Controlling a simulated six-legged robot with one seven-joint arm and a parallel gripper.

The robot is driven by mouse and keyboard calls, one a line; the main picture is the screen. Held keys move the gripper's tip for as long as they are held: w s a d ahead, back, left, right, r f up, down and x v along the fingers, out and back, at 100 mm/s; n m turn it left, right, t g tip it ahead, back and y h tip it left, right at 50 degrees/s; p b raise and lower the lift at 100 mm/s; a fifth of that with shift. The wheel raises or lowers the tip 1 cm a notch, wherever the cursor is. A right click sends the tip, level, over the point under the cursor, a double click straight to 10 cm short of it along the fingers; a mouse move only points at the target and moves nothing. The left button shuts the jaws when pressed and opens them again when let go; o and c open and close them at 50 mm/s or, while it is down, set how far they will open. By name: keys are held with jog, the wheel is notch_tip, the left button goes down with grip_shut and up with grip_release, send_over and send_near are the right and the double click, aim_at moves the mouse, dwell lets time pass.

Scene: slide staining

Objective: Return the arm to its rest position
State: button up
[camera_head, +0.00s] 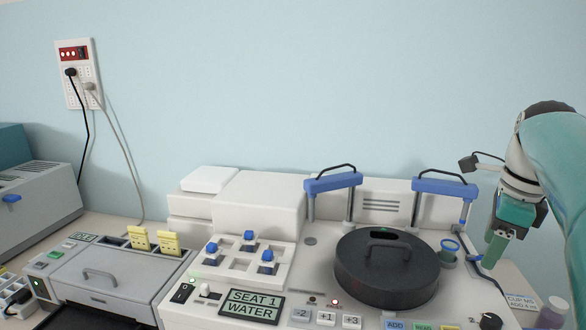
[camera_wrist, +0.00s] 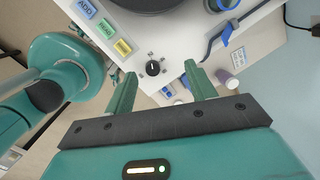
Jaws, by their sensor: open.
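My arm comes in from the right edge of the head view. My gripper (camera_head: 492,262) hangs fingers down in the air at the right end of the white staining machine (camera_head: 230,317). In the wrist view my gripper (camera_wrist: 162,85) has its two green fingers well apart, with nothing held between them. A black knob (camera_wrist: 152,68) on the machine's corner shows beyond the gap between the fingers. I cannot tell the exact height of the fingers above the bench.
A round black lid (camera_head: 385,285) with a handle sits on the machine. Two blue-topped brackets (camera_head: 333,182) (camera_head: 444,187) stand behind it. A blue-rimmed cup holder (camera_head: 450,246) is close left of my gripper.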

jog(key=s+a+f+n+t, duration=0.1)
jog(key=s+a+f+n, duration=0.2)
jog(key=a+f+n, duration=0.2)
jog(key=s+a+f+n+t, duration=0.1)
jog(key=s+a+f+n, duration=0.2)
jog(key=a+n, duration=0.7)
jog(key=s+a+f+n+t, duration=0.1)
jog(key=s+a+f+n, duration=0.3)
jog(key=a+f+n, duration=0.3)
jog(key=n, duration=0.4)
jog(key=shift+a+t, duration=0.4)
